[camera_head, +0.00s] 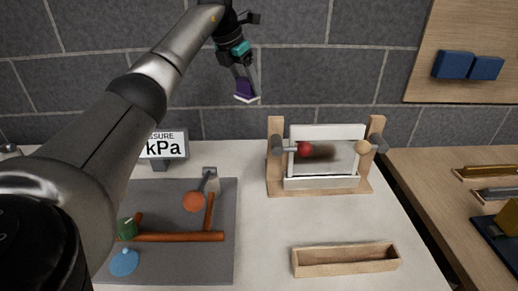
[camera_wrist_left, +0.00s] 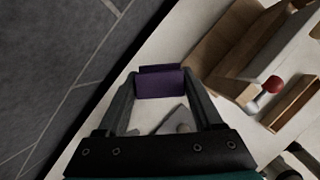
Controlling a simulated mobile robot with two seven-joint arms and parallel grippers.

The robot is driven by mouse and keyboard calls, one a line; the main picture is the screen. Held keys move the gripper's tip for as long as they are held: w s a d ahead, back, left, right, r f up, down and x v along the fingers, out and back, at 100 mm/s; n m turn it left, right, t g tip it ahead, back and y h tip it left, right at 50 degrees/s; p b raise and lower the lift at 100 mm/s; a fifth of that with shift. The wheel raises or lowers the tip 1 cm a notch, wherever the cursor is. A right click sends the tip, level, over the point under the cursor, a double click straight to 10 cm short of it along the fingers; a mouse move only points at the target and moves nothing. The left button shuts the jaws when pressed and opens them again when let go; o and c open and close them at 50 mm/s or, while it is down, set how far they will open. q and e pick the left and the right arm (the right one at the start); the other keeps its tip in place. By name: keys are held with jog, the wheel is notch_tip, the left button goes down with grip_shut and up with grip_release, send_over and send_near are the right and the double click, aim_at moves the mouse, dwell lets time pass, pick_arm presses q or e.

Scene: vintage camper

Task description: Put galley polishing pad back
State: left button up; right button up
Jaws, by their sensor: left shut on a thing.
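A purple pad with a pale underside (camera_head: 244,90), which looks like the polishing pad, is held up near the grey block wall. My left gripper (camera_head: 245,80) is shut on it, above and left of the wooden stand. In the left wrist view the purple pad (camera_wrist_left: 160,84) sits between the two fingertips (camera_wrist_left: 160,90). My right gripper is not in view.
A wooden stand (camera_head: 318,187) with a white frame and a red knob is on the white counter. An open wooden tray (camera_head: 345,271) lies in front. A grey mat (camera_head: 226,262) holds several tools, beside a kPa display (camera_head: 163,146). Blue blocks (camera_head: 453,64) are on a wall board.

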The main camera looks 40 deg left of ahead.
pick_arm(q)
notch_tip(320, 180, down, 15)
jog(key=b, duration=0.3)
jog(key=shift+s, duration=0.15)
notch_tip(320, 180, down, 4)
jog(key=shift+f+b, duration=0.2)
jog(key=shift+b, duration=0.5)
jog(key=shift+f, duration=0.2)
jog(key=o, duration=1.2)
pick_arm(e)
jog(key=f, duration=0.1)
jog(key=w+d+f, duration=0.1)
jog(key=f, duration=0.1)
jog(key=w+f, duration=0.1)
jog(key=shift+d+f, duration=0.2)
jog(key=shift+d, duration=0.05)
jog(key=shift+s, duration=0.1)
